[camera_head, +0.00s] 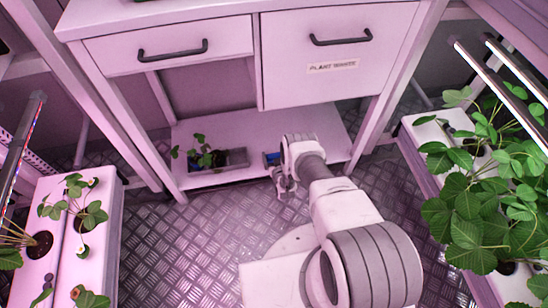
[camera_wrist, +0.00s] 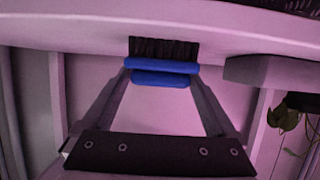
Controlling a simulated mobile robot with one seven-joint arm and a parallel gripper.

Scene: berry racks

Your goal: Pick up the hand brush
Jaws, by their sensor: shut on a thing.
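The hand brush has a blue body (camera_wrist: 160,66) and black bristles (camera_wrist: 163,47). In the wrist view it lies across the space between the two fingers of my gripper (camera_wrist: 161,73), which is shut on it. In the head view a small bit of the blue brush (camera_head: 271,158) shows at the lower shelf, just left of my wrist. The rest of it is hidden there by my arm. I cannot tell whether the brush still touches the shelf.
The lower shelf (camera_head: 335,124) of the white cabinet is around my gripper, with a drawer (camera_head: 180,45) and a "plant waste" front (camera_head: 340,40) above. A grey tray (camera_head: 236,158) with a plant (camera_head: 203,154) stands left of the brush. Planted racks flank the open metal floor (camera_head: 175,235).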

